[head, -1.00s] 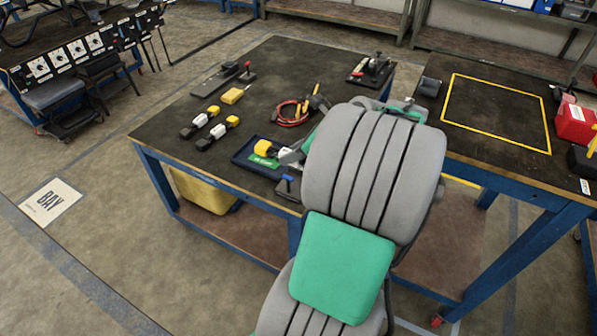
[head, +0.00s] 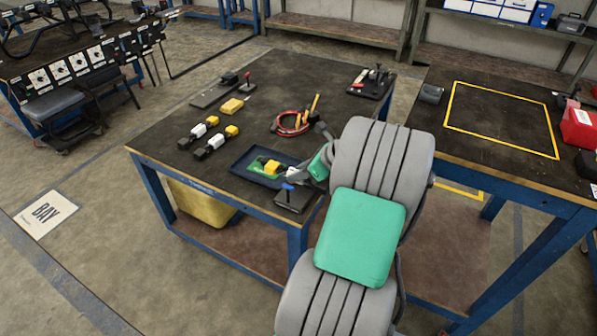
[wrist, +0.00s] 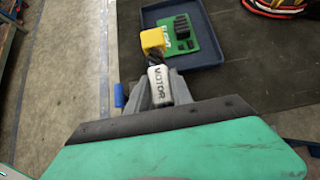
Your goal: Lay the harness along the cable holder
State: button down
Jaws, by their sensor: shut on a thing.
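My gripper (wrist: 160,92) is shut on the white middle of a short harness labelled MOTOR (wrist: 158,78). Its black section leads to a yellow end block (wrist: 152,40), which overlaps the left edge of the green board (wrist: 207,42) in the wrist view. I cannot tell whether they touch. A black ribbed piece (wrist: 182,27) on the board may be the cable holder. The board lies in the blue tray (head: 240,167). In the head view, the yellow end (head: 272,167) shows over the tray; my arm partly hides the gripper.
Two similar black, white and yellow pieces (head: 198,132) (head: 215,143) lie left of the tray. A red cable coil (head: 290,125) lies behind it. A black stand with a blue lever (head: 294,197) is close in front. The bench's left front is clear.

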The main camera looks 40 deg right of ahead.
jog(key=shift+f, duration=0.4)
jog(key=c, duration=1.1)
grip_release()
